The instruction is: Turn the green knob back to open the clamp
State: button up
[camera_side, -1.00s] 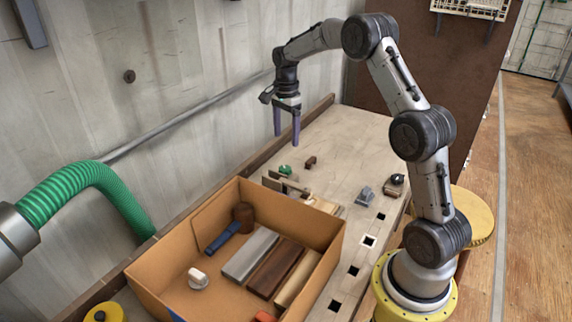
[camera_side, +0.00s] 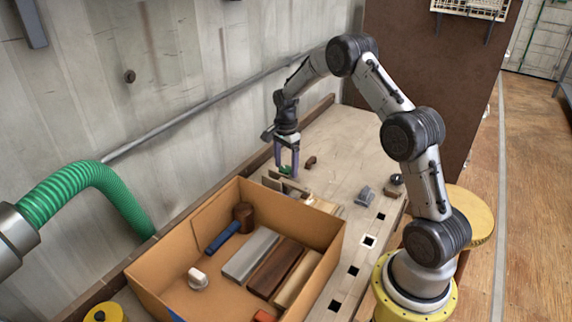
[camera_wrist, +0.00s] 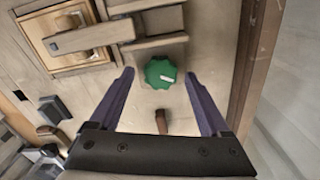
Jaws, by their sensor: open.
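The green knob (camera_wrist: 160,72) has a scalloped edge and a white mark, and it sits between and just beyond my open fingertips in the wrist view. In the side view the knob (camera_side: 286,170) is partly hidden by my fingers. My gripper (camera_wrist: 163,78) is open and empty, with one purple finger on each side of the knob and no clear contact. In the side view my gripper (camera_side: 287,172) points down over the knob. The clamp (camera_wrist: 90,38) lies beside the knob, its wooden bar and jaws over a light wooden board.
A small brown peg (camera_wrist: 161,122) stands near the knob. An open cardboard box (camera_side: 165,268) with a mallet and wood blocks fills the near bench. A grey block (camera_side: 365,194) sits to the right. A wooden edge rail (camera_wrist: 262,62) and wall border the bench.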

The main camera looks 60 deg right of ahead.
grip_shut()
jog(key=shift+n, duration=0.3)
jog(key=n, duration=0.4)
jog(key=shift+w+r, duration=0.1)
jog(key=n, duration=0.5)
jog(key=shift+w+n, duration=0.1)
jog(key=shift+n, duration=0.3)
jog(key=n, duration=0.5)
jog(key=shift+a, duration=0.1)
jog(key=n, duration=0.5)
jog(key=shift+w+a+n, duration=0.1)
jog(key=shift+n, duration=0.3)
